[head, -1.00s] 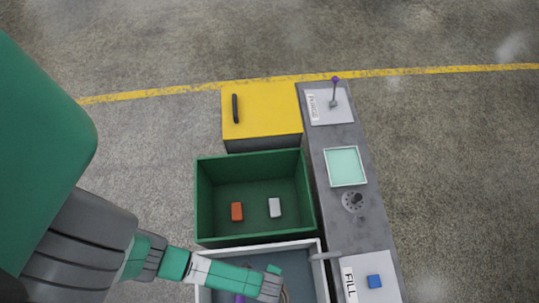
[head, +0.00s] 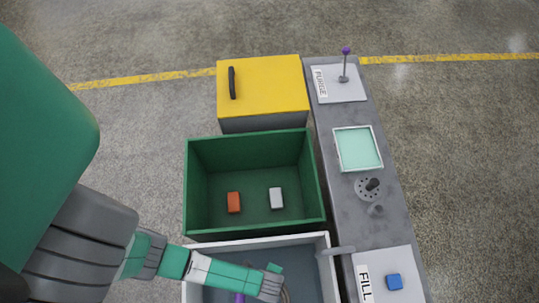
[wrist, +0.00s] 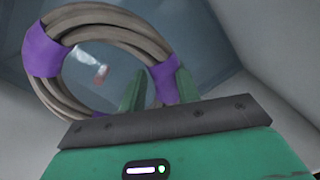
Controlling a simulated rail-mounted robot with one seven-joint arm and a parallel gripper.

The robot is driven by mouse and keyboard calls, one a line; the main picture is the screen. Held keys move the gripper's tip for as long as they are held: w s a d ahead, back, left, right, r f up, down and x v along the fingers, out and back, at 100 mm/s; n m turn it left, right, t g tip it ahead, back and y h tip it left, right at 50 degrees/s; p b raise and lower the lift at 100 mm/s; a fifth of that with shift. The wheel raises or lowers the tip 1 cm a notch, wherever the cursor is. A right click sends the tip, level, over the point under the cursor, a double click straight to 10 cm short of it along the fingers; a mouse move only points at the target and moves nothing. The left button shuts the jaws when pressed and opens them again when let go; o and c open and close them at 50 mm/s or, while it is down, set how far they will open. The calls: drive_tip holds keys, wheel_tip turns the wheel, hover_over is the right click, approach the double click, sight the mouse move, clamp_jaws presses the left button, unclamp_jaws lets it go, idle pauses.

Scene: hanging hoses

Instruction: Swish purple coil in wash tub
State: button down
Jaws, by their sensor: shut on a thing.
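The coil is a ring of grey-beige hose bound with purple bands (wrist: 45,52) in the wrist view. My gripper (wrist: 160,88) is shut on the coil at a purple band on its near right side. In the head view my gripper (head: 272,283) is over the wash tub (head: 326,262), a white-rimmed box with a blue-grey inside. Only a bit of purple and a strip of hose show there; my arm and the frame edge hide the rest. In the wrist view the coil is between pale tub walls; whether it touches the bottom I cannot tell.
A green bin (head: 195,190) with an orange block (head: 234,202) and a white block (head: 276,198) adjoins the tub. A yellow lidded box (head: 265,85) stands beyond. A grey console (head: 345,190) on the right carries a purple-knobbed lever (head: 345,65) and a blue FILL button (head: 394,282).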

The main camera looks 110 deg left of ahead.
wheel_tip(320, 180, down, 21)
drive_tip(key=b, duration=1.6)
drive_tip(key=shift+f+b, duration=0.15)
drive_tip(key=shift+b, duration=0.2)
drive_tip(key=shift+w+a+b, duration=0.15)
drive_tip(key=shift+w+a, duration=0.2)
drive_tip(key=shift+w, duration=0.35)
drive_tip(key=shift+w+a+b, duration=0.1)
drive_tip(key=shift+w+a, duration=0.25)
drive_tip(key=shift+w, duration=0.35)
drive_tip(key=shift+w+a+b, duration=0.15)
drive_tip(key=shift+w+a, duration=0.2)
drive_tip(key=shift+w, duration=0.35)
drive_tip(key=shift+s+d+p, duration=0.2)
drive_tip(key=shift+s+p, duration=0.15)
drive_tip(key=shift+s, duration=0.15)
drive_tip(key=s+d, duration=0.1)
drive_tip(key=s, duration=0.1)
drive_tip(key=s+d+p, duration=0.1)
drive_tip(key=s, duration=0.2)
drive_tip(key=s+d+p, duration=0.1)
drive_tip(key=s, duration=0.1)
drive_tip(key=shift+s+d, duration=0.15)
drive_tip(key=shift+d, duration=0.25)
